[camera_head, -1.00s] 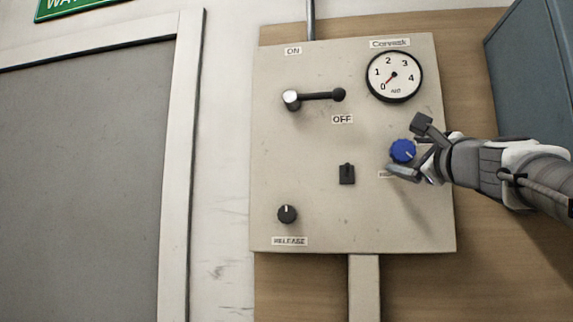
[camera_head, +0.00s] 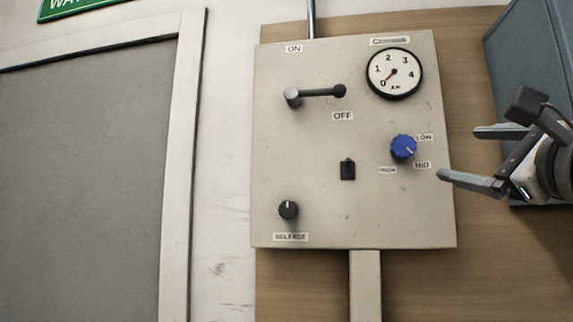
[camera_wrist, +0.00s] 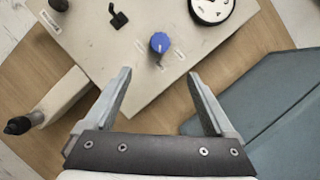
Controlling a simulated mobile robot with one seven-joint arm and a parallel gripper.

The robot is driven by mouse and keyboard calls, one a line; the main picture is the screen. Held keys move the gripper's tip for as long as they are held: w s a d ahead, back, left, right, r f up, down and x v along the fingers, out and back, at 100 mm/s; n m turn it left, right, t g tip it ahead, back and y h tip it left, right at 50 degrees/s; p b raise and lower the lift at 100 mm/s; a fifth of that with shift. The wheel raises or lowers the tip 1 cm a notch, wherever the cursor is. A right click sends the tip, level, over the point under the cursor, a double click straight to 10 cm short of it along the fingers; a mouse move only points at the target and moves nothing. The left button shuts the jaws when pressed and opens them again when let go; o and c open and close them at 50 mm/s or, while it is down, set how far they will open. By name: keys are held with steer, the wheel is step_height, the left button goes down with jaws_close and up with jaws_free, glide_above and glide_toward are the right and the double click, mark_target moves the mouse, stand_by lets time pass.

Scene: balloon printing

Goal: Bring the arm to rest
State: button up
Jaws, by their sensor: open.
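My gripper (camera_head: 472,157) is at the right in the head view, off the right edge of the panel, with its fingers apart and nothing between them. In the wrist view my gripper (camera_wrist: 160,100) is also open and empty. The blue knob (camera_head: 403,147) is on the control panel (camera_head: 300,170), with LOW, MID and HIGH labels around it. The knob (camera_wrist: 160,43) shows beyond the fingertips in the wrist view, apart from them.
The panel carries a lever (camera_head: 318,92) lying level, a round gauge (camera_head: 394,74) with its needle near 0, a black switch (camera_head: 347,169) and a black release knob (camera_head: 288,209). A blue-grey cabinet (camera_head: 535,60) stands at the right, close behind my gripper. A grey door (camera_head: 80,180) is at the left.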

steer(key=shift+s, duration=0.15)
stand_by(0.4)
steer(key=w+a+f+n+g+y+p, duration=0.15)
steer(key=a+f+n+g, duration=0.25)
steer(key=a+f+n, duration=0.5)
steer(key=a+f+n+g+y+p, duration=0.25)
steer(key=a+f+n+g, duration=0.3)
steer(key=f, duration=0.75)
steer(key=s+f+n+g+h, duration=0.1)
steer(key=s+f+n+g, duration=0.1)
steer(key=f, duration=0.4)
steer(key=s+f+n+g+h+p, duration=0.1)
steer(key=s+f+n+g, duration=0.1)
steer(key=s+f+n, duration=0.2)
steer(key=s+f+n+g+h+p, duration=0.1)
steer(key=s+f+n+g+h, duration=0.1)
steer(key=f+n, duration=0.4)
step_height(320, 180, down, 2)
steer(key=shift+s+a, duration=0.25)
steer(key=shift+s, duration=0.55)
